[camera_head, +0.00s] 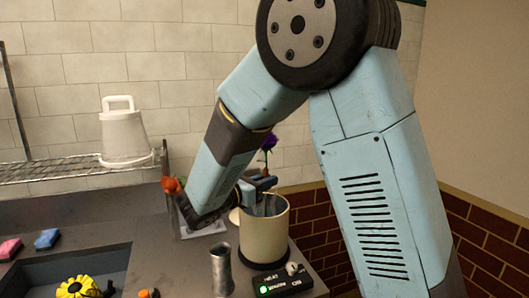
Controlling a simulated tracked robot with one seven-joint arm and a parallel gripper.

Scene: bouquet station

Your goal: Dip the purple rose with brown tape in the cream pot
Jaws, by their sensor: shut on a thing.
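The purple rose (268,142) is upright, its bloom above my gripper (262,184). My gripper is shut on its stem. The cream pot (264,238) stands directly below and around the gripper's tip, on a dark base at the right end of the counter. The lower stem seems to reach down toward the pot's opening, but I cannot tell how deep. Brown tape on the stem cannot be made out; the gripper hides that part.
A grey metal vase (221,270) stands just left of the pot. A control box (281,280) with a green light is in front. A white bucket (124,135) stands on a wire rack.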

